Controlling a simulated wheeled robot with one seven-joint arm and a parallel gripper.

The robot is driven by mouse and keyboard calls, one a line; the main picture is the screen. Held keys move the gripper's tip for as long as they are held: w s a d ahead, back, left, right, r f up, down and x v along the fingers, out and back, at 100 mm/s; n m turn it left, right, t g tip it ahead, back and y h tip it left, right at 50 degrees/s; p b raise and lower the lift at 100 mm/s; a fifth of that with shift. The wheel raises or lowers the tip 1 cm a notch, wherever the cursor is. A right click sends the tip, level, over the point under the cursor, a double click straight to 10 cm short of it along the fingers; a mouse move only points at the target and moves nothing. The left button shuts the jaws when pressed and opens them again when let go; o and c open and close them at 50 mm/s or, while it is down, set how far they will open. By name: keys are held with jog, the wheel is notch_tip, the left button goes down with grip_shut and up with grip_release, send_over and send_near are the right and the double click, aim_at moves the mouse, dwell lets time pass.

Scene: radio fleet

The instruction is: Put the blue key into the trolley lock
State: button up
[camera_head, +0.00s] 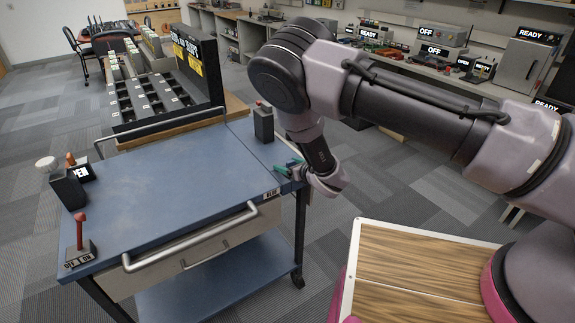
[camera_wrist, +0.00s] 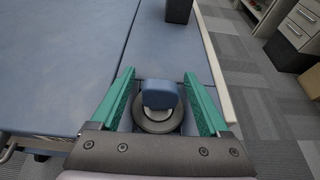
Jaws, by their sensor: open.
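In the wrist view the blue key (camera_wrist: 160,94) shows as a rounded blue grip standing over a dark round disc (camera_wrist: 158,122), which looks like the trolley lock. Whether the key is seated in it cannot be told. My gripper (camera_wrist: 159,76) is open, with one green finger on each side of the key and visible gaps between. In the head view my gripper (camera_head: 288,169) is low at the right edge of the blue trolley top (camera_head: 170,185). The key and lock cannot be made out there, hidden by the gripper.
A dark post (camera_head: 263,124) stands on the trolley behind my gripper. A red-knobbed OFF/ON lever (camera_head: 80,240) and a KEY display (camera_head: 82,172) are at the left. A wood-topped surface (camera_head: 420,265) is at the lower right. The trolley's middle is clear.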

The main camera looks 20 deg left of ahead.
jog(key=v, duration=1)
jog(key=shift+d+r, duration=0.15)
